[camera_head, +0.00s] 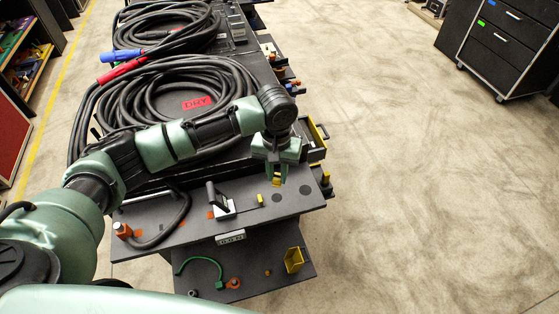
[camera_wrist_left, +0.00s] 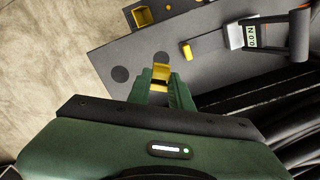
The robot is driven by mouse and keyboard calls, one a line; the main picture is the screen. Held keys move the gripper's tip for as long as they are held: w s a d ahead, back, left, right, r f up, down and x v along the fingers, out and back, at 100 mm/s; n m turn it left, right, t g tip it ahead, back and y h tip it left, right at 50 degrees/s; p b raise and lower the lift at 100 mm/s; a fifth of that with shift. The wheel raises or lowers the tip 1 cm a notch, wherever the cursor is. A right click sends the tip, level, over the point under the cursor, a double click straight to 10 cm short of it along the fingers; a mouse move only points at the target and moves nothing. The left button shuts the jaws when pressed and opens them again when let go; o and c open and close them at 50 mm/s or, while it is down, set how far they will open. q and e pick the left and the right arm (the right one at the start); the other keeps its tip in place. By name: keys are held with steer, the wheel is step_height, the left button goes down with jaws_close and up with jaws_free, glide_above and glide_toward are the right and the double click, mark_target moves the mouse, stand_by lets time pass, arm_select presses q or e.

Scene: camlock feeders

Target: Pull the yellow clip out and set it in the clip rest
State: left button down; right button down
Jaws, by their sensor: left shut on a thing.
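My left gripper (camera_head: 278,180) is shut on a yellow piece, taken to be the yellow clip (camera_head: 276,183), above the right part of the grey worktop (camera_head: 300,203). In the left wrist view the clip (camera_wrist_left: 161,75) sits between the green fingertips (camera_wrist_left: 158,85). A yellow open holder (camera_head: 293,260) is on the lower front shelf. I cannot tell which of these is the clip rest. My right gripper is out of view.
A black-handled device with a white base (camera_head: 222,208) stands left of the small block. Coiled black cables (camera_head: 160,95) lie behind. Open floor is right.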

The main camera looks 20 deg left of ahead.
mark_target(277, 198)
arm_select(q)
steer(key=shift+s+a+f, duration=0.1)
steer(key=shift+s+a, duration=0.05)
steer(key=shift+a, duration=0.15)
steer(key=shift+d, duration=0.15)
steer(key=shift+w+d, duration=0.1)
steer(key=shift+w, duration=0.1)
steer(key=shift+s+p, duration=0.1)
steer(key=shift+p, duration=0.55)
steer(key=shift+f+b, duration=0.4)
steer(key=shift+f, duration=0.4)
step_height(277, 198, down, 3)
steer(key=shift+f+b, duration=0.15)
steer(key=shift+b, duration=0.35)
steer(key=shift+f, duration=0.4)
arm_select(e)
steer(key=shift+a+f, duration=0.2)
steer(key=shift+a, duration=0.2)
